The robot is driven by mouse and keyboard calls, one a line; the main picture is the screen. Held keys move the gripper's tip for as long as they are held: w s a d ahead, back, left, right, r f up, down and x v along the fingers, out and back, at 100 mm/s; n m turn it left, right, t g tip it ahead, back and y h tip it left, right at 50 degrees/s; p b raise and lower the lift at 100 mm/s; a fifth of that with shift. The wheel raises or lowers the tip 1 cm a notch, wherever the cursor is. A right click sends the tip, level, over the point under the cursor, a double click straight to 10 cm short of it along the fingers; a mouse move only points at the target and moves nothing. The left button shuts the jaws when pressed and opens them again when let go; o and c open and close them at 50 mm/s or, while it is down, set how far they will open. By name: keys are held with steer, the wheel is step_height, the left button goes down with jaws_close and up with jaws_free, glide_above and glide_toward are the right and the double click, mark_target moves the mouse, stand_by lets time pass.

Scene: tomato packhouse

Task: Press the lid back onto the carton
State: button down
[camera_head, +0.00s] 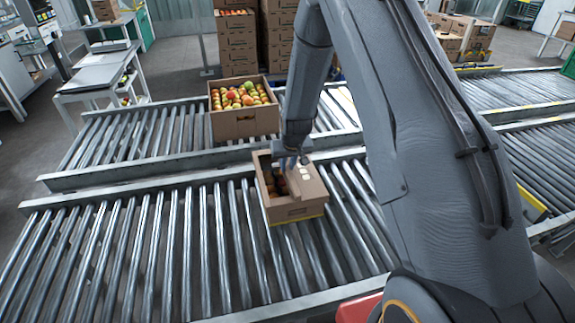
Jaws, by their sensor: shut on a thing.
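The open carton (284,213) stands on the near roller conveyor, with dark reddish contents partly showing on its left side. The lid (311,188), a brown cardboard panel with small pale patches, sits tilted over the right part of the carton's opening. My gripper (290,165) points down at the carton's back part and is shut on the lid near its upper left edge. The fingertips are small and partly hidden, so the exact grip is hard to see. I cannot tell whether the lid touches the carton's rim.
A full carton of tomatoes (246,122) stands on the far roller conveyor (135,135), behind the near one. A metal rail (120,182) runs between the conveyors. The near rollers (130,245) left of the carton are clear. Stacked cartons (238,45) stand behind.

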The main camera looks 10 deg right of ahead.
steer(key=shift+f+b, duration=1)
steer(key=shift+b, duration=0.05)
stand_by(1.0)
steer(key=c, duration=1.6)
jaws_free()
steer(key=c, duration=0.3)
steer(key=shift+c, duration=0.2)
step_height(320, 180, up, 3)
steer(key=p, duration=0.3)
steer(key=shift+f, duration=0.1)
steer(key=shift+r+p, duration=1.75)
steer(key=shift+r, duration=0.9)
steer(key=shift+s, duration=0.1)
